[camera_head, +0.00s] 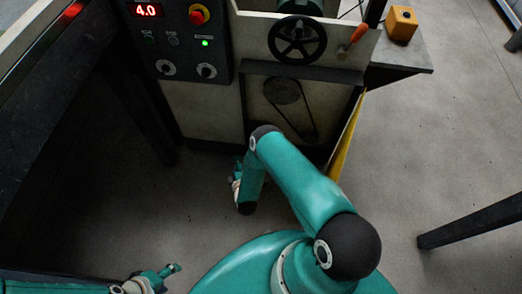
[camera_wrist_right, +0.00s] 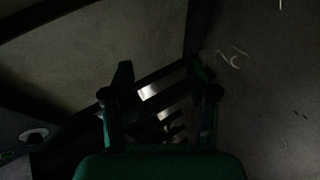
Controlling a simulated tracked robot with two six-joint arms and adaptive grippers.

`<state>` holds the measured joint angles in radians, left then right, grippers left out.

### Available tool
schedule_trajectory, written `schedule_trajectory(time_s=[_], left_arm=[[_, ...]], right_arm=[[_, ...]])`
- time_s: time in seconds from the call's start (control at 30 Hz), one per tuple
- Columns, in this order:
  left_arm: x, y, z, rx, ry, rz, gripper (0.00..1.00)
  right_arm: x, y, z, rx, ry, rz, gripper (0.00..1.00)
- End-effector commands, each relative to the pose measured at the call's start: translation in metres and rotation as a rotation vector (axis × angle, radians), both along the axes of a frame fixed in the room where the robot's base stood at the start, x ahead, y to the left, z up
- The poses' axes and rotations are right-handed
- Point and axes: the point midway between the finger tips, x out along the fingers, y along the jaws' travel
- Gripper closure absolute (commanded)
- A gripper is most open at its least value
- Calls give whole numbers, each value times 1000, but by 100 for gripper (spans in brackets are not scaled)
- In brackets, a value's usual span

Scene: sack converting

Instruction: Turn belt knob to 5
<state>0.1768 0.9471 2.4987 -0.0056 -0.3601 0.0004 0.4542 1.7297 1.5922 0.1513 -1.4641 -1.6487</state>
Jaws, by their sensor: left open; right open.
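The dark control panel (camera_head: 184,48) at the top left carries two round knobs side by side, a left knob (camera_head: 165,68) and a right knob (camera_head: 206,71). Their labels are too small to read, so I cannot tell which is the belt knob. The red display (camera_head: 146,10) reads 4.0. My right gripper (camera_head: 236,183) is below the panel, apart from the knobs and partly hidden by my arm. In the right wrist view its fingers (camera_wrist_right: 163,85) are spread with nothing between them. My left gripper (camera_head: 172,270) is open and empty at the lower left, far from the panel.
A red emergency button (camera_head: 199,14) and a green light (camera_head: 205,43) are on the panel. Right of it are a black handwheel (camera_head: 297,39), an orange-handled lever (camera_head: 357,37) and a belt drive (camera_head: 286,95). A dark beam (camera_head: 50,90) runs along the left. Open floor lies below.

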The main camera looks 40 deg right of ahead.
Motion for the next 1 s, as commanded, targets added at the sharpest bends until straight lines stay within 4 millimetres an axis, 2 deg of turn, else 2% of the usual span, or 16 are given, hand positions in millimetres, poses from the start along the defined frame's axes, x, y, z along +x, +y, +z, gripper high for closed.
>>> schedule_trajectory(time_s=[0.03, 0.1, 0.2, 0.3, 0.43, 0.67, 1.0], left_arm=[[0, 0, -26, 0, 0, 0, 34], [0, 0, -39, 0, 0, 0, 34], [0, 0, -53, 0, 0, 0, 34], [0, 0, -61, 0, 0, 0, 34], [0, 0, -65, 0, -1, 0, 34], [0, 0, -69, 0, -1, 0, 34], [0, 0, -87, 0, -1, 0, 34]], right_arm=[[-10, -12, -35, -155, -1, -7, 41], [-22, -28, -50, -373, 12, -23, 41], [-41, -41, -63, -621, 52, -56, 41], [-57, -47, -67, -786, 93, -89, 41], [-64, -52, -67, -886, 123, -112, 41], [-49, -70, -65, -902, 126, -117, 41], [0, -121, -67, -899, 125, -115, 41]])
